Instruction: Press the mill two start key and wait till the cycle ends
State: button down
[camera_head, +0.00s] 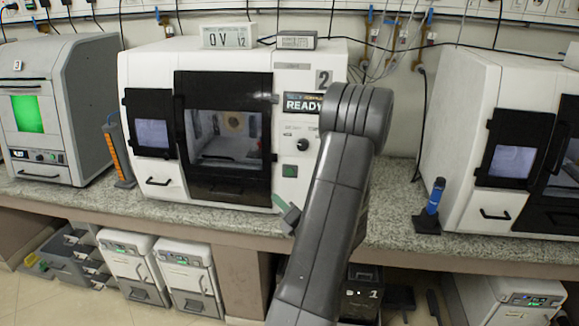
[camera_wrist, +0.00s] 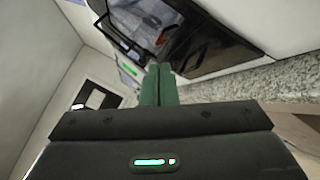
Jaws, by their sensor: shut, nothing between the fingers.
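Mill two (camera_head: 300,62) is the white machine with a "2" on its upper right and a black-framed glass door (camera_head: 225,135). Its display (camera_head: 303,103) reads "READY". The green start key (camera_head: 289,171) is low on the panel right of the door, below a black knob.
The speckled counter (camera_head: 385,230) runs under the mills. Another white mill (camera_head: 460,110) stands at right, with a blue-handled tool (camera_head: 434,196) before it. A grey machine (camera_head: 85,95) with a green screen is at left. An orange holder (camera_head: 117,155) stands beside mill two.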

aim_at(290, 172)
jog(key=shift+w+d+r+m+t+h, duration=0.25)
jog(key=shift+w+d+m+t, duration=0.1)
jog(key=shift+d+m, duration=0.15)
jog(key=shift+w+d+r+m+t+h, duration=0.1)
jog(key=shift+w+d+m+t+h, duration=0.15)
jog(key=shift+w+d+m, duration=0.15)
jog(key=shift+w+d+f+p, duration=0.15)
jog(key=shift+w+d, duration=0.2)
jog(key=shift+w, duration=1.05)
jog(key=shift+w+d+p, duration=0.15)
jog(key=shift+w+d, duration=0.25)
jog(key=shift+w, duration=1)
jog(key=shift+w+d+f+p, duration=0.15)
jog(key=shift+w+d, duration=0.2)
jog(key=shift+w, duration=1.05)
jog(key=shift+w, duration=0.2)
jog(key=shift+w+d, duration=0.1)
jog(key=shift+w, duration=0.15)
jog(key=shift+w+d, duration=0.1)
jog(key=shift+w, duration=0.2)
jog(key=shift+s, duration=0.1)
jog(key=shift+s+a+r, duration=0.1)
jog(key=shift+s+a, duration=0.1)
jog(key=shift+s, duration=0.45)
